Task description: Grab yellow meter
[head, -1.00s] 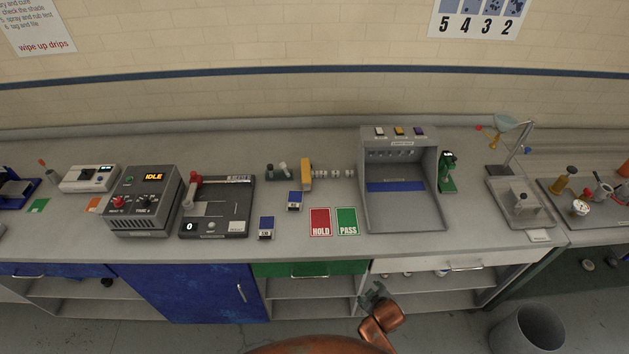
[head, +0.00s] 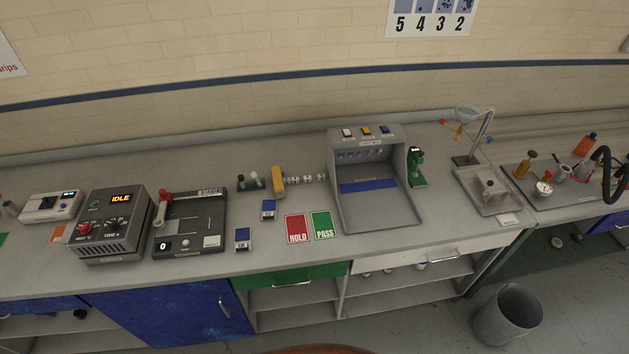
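A yellow upright block (head: 278,181) stands on the bench, left of the grey open-fronted booth. It is the most clearly yellow item in view, but it is too small to tell whether it is a meter. A small amber bottle (head: 523,168) and a white-faced round gauge (head: 543,189) are at the right on a dark tray. Neither of my grippers is in view.
The grey booth (head: 378,212) stands mid-bench, with a green stand (head: 415,167) beside it. HOLD (head: 298,228) and PASS (head: 323,225) cards lie in front. An IDLE control box (head: 110,225) is at left. A bin (head: 507,314) stands on the floor.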

